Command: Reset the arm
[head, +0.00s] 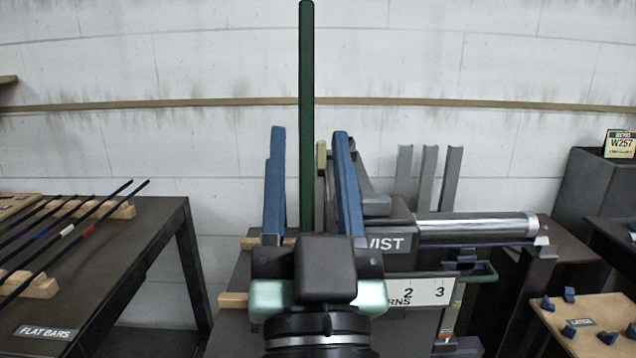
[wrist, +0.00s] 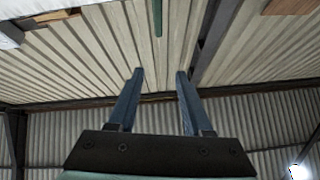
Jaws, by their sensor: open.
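My gripper (head: 308,190) is in the middle of the head view, pointing up, with its two blue fingers spread apart. Nothing is held between the fingers. A tall dark green post (head: 307,110) shows between them in the head view; I cannot tell its depth from the fingers. In the wrist view my gripper (wrist: 158,78) is also open and empty, facing the ribbed ceiling and beams.
Behind my gripper stands the grey twist machine (head: 395,215) with a silver cylinder (head: 475,226) and a numbered turns plate (head: 425,292). At left is the flat bars table (head: 135,235) with several bars. At right is a wooden board (head: 590,312) with small blue pieces.

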